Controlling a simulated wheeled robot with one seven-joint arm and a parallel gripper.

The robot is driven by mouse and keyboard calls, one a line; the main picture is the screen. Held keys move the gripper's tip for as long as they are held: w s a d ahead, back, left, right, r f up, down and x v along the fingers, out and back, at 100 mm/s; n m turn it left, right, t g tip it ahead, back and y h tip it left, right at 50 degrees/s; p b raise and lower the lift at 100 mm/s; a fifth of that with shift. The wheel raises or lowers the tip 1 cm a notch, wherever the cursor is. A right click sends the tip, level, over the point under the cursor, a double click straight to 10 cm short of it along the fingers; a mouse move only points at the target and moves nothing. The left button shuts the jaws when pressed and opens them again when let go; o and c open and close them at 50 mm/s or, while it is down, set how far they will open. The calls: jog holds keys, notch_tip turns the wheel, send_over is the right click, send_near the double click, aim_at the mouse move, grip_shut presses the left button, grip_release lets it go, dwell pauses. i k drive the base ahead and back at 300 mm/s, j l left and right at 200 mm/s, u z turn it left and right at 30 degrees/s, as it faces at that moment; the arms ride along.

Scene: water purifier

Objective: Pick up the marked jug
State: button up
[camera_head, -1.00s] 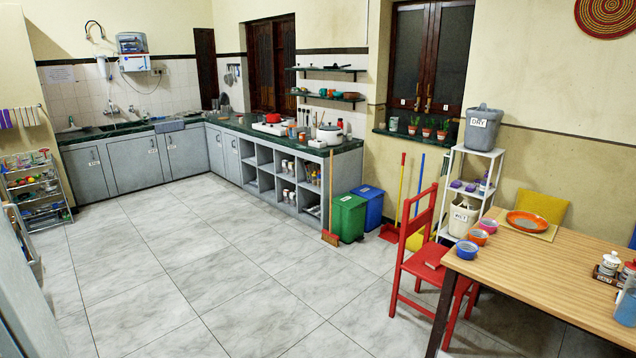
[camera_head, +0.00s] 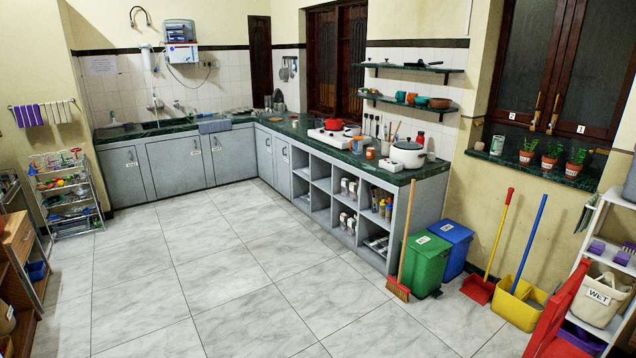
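I cannot make out any jug with a mark on it in the head view. My gripper and arm are not in view.
The tiled floor (camera_head: 200,285) ahead is clear. A wire rack (camera_head: 68,195) and a wooden cabinet (camera_head: 20,245) stand at left.

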aim_at(358, 142)
jog(key=i, duration=3.25)
jog(key=i+u, duration=0.1)
jog(key=i, duration=0.5)
jog(key=i+l, duration=0.1)
jog(key=i, duration=0.5)
jog(key=i+l+u, duration=0.15)
jog(key=i, duration=0.45)
jog(key=i+l+u, duration=0.1)
jog(key=i, duration=0.5)
jog(key=i+l, duration=0.2)
jog(key=i, duration=0.4)
jog(key=u, duration=0.05)
